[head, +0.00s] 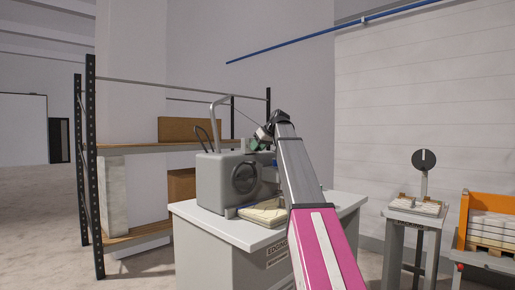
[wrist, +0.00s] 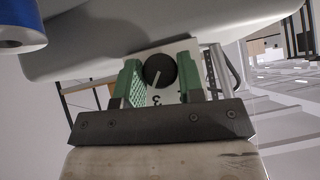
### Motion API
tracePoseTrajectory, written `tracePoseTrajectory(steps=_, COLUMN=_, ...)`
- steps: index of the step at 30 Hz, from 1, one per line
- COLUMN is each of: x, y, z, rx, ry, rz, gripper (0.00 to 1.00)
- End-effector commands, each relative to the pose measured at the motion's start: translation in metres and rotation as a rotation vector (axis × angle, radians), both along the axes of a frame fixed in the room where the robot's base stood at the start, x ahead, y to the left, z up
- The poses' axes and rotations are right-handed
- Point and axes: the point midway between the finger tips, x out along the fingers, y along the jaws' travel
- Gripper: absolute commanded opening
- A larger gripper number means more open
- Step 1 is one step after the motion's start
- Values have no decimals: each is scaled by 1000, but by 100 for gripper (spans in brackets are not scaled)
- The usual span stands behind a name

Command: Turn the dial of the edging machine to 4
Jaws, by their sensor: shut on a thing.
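The edging machine (head: 212,182) is a grey housing with a large dark round part on its front, standing on a white cabinet. In the wrist view its dial (wrist: 158,68) is a dark round knob with a white pointer line, on a pale plate. The pointer slants down and slightly left in the picture, close to a printed 3 (wrist: 156,98). My gripper (wrist: 160,80) has its green-padded fingers on either side of the dial, shut on it. In the head view my gripper is at the machine's upper right; my arm hides part of that area, and the dial cannot be made out.
The cabinet top (head: 240,232) carries a tray with pale cloth (head: 263,213) in front of the machine. Metal shelving (head: 92,160) stands at left. A small stand with a round dark disc (head: 424,160) and an orange crate (head: 482,209) are at right.

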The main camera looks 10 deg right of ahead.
Motion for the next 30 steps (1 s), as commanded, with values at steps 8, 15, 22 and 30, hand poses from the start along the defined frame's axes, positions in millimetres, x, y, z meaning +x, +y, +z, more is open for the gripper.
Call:
tracePoseTrajectory(steps=8, x=3, y=-3, z=0, rx=180, ry=131, rz=-1, gripper=12)
tracePoseTrajectory(steps=15, x=4, y=-4, z=-1, rx=344, ry=249, rz=-1, gripper=12)
tracePoseTrajectory(steps=22, x=4, y=-5, z=-2, rx=468, ry=339, rz=-2, gripper=12)
tracePoseTrajectory(steps=30, x=4, y=-5, z=-2, rx=550, ry=398, rz=-2, gripper=12)
